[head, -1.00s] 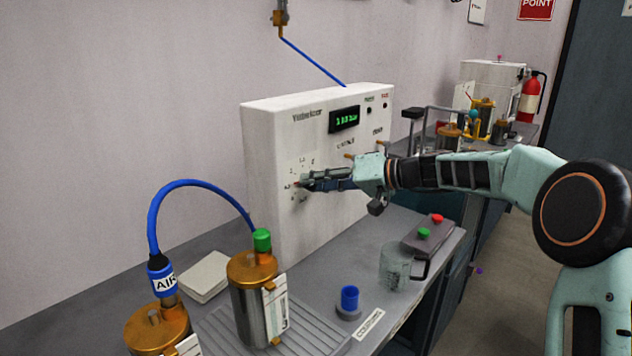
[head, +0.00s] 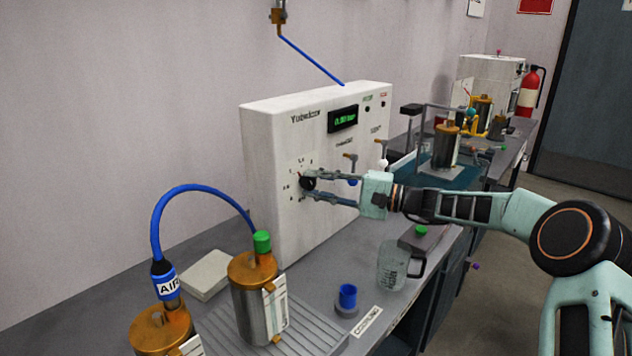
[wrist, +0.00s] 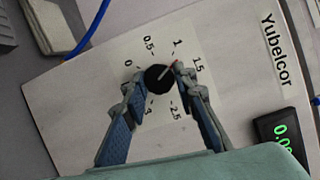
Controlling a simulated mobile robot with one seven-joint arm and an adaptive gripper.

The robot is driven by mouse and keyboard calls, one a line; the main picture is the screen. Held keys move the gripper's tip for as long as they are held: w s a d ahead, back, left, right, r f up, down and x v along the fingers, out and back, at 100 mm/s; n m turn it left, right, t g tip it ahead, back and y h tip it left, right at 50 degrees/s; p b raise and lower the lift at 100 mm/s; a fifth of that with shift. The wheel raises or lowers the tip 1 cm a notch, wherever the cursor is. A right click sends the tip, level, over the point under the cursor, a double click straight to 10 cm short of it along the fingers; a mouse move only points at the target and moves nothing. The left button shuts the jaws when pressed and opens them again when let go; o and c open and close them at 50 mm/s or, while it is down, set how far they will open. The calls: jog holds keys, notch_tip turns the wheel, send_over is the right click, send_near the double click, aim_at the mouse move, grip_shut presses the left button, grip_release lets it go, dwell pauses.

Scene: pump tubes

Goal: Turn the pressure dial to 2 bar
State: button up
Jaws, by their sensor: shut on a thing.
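The pressure dial is a black knob (head: 308,181) on the lower left of the white panel's front. It also shows in the wrist view (wrist: 157,79), ringed by numbers from 0 to 3; the 2 is hidden behind a finger. Its light pointer with a red tip points between 1 and 1.5. My gripper (head: 306,184) has one finger on each side of the knob and is shut on it. Both fingers also show in the wrist view (wrist: 157,77). The green display (head: 344,120) appears to read 0.00 bar.
The white panel (head: 262,170) stands on the grey bench. Small valve levers (head: 350,157) stick out right of the dial.

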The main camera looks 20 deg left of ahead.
jog(key=m+y+p, duration=0.1)
jog(key=m, duration=0.2)
jog(key=shift+f+m+y, duration=0.1)
jog(key=shift+m+y, duration=0.2)
jog(key=shift+m, duration=0.1)
jog(key=m+t+y+p, duration=0.1)
jog(key=m, duration=0.3)
jog(key=shift+t, duration=0.4)
jog(key=m+t+p, duration=0.1)
jog(key=m, duration=0.2)
jog(key=m+t+p, duration=0.1)
jog(key=m+p, duration=0.1)
jog(key=m, duration=0.1)
jog(key=shift+s+f+y, duration=0.1)
jog(key=shift+s+y, duration=0.05)
jog(key=shift+y, duration=0.25)
jog(key=shift+s+a+m+t+p, duration=0.1)
jog(key=shift+m+t+p, duration=0.95)
jog(key=shift+m, duration=0.75)
jog(key=shift+f+m+t, duration=0.15)
jog(key=shift+m+t, duration=0.2)
jog(key=shift+m, duration=0.05)
jog(key=o, duration=1.2)
jog(key=shift+c, duration=0.2)
